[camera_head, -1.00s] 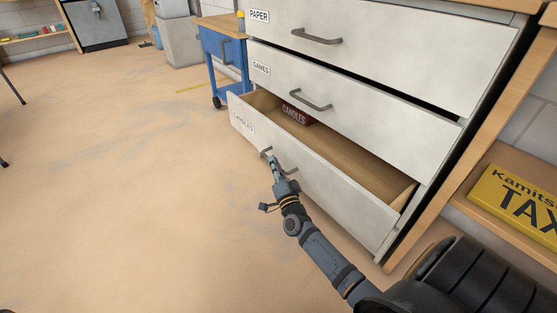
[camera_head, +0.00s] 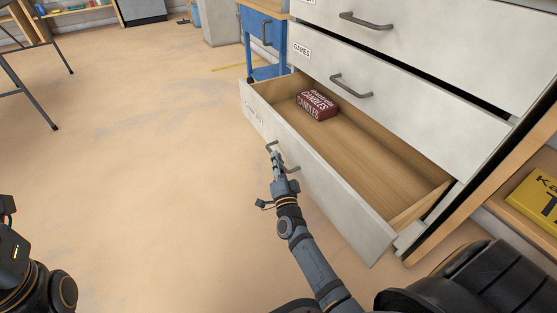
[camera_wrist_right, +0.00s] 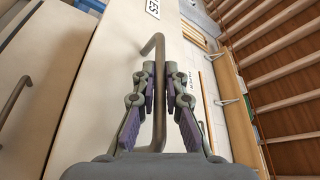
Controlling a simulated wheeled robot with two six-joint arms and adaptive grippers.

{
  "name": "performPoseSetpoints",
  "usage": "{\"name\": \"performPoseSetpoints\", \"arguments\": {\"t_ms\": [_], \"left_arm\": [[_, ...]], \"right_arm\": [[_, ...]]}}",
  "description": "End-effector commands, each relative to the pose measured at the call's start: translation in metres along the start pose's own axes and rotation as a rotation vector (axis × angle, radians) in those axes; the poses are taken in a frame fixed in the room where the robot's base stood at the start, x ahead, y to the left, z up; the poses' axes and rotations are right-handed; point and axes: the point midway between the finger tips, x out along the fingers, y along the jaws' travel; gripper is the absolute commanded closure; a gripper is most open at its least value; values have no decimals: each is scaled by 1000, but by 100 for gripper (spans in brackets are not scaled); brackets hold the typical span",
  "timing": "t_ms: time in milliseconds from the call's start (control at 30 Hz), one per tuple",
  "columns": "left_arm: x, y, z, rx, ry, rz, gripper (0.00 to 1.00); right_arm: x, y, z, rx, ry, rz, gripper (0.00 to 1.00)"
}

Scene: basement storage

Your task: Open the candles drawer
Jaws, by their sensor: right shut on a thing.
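The candles drawer (camera_head: 335,200) is the lowest drawer of the white cabinet. It is pulled well out, with its wooden inside showing. Its label (camera_head: 253,117) is faint now but reads CANDLES in the earlier head view. My right gripper (camera_head: 275,157) is shut on the drawer's grey handle (camera_head: 294,169). In the right wrist view the handle (camera_wrist_right: 159,60) runs between the two finger pads (camera_wrist_right: 159,95). A dark red box marked CANDLES (camera_head: 318,105) lies inside the drawer towards the left. Part of my left arm shows at the lower left; its fingers are out of the picture.
The games drawer (camera_head: 400,105) above is closed, as is the drawer over it (camera_head: 430,40). A blue cart (camera_head: 265,30) stands left of the cabinet. A yellow box (camera_head: 537,198) lies on a shelf at the right. The floor before the drawer is clear.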

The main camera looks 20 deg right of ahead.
Motion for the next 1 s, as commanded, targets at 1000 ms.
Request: {"name": "performPoseSetpoints", "arguments": {"t_ms": [1000], "left_arm": [[0,0,1,-1,-3,0,25]], "right_arm": [[-74,1,0,0,0,2,66]]}}
